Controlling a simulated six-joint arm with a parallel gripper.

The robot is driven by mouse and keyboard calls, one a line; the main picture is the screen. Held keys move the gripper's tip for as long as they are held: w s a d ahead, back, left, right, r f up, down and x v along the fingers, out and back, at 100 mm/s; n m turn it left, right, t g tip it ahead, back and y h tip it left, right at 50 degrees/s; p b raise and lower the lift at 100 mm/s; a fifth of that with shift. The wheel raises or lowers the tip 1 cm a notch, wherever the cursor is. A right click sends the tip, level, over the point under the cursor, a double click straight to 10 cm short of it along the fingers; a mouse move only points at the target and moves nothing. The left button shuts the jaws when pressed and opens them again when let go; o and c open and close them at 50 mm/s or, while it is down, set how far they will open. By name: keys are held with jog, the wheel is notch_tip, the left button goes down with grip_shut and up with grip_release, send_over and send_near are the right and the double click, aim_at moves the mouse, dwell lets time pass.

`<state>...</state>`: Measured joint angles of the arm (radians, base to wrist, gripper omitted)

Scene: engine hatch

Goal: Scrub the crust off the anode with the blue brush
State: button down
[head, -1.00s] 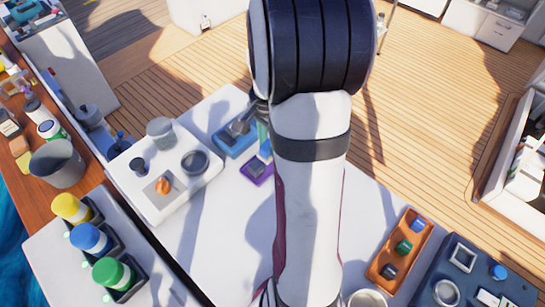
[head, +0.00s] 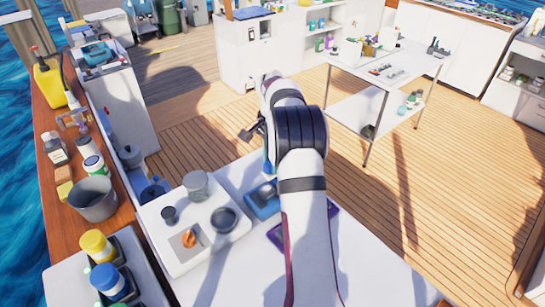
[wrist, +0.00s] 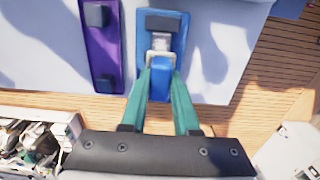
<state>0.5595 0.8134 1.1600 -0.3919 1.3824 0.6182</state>
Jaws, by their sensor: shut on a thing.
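The blue brush (wrist: 159,64) lies at the blue holder (wrist: 172,32), between the teal fingers of my gripper (wrist: 160,72) in the wrist view. The fingers are shut on its blue handle; a pale metal part shows beyond them. In the head view, the blue holder (head: 262,208) is partly hidden by my arm, and only a sliver of teal finger shows. The anode (head: 189,240) is a small orange-brown crusted lump on a grey square plate in the white tray (head: 172,262), left of my gripper.
A purple holder (wrist: 101,45) lies beside the blue one. The white tray also holds a clear jar (head: 196,186), a small dark cup (head: 169,215) and a dark round dish (head: 224,220). A grey bucket (head: 93,200) and several capped bottles stand farther left.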

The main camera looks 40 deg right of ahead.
notch_tip(320, 180, down, 5)
jog(key=shift+f, duration=0.2)
jog(key=shift+a, duration=1.9)
jog(key=shift+d+r, duration=0.1)
jog(key=shift+d, duration=1.9)
jog(key=shift+r, duration=4.05)
jog(key=shift+f, duration=0.1)
jog(key=shift+a+f, duration=0.1)
jog(key=shift+f, duration=2.9)
jog(key=shift+f, duration=1)
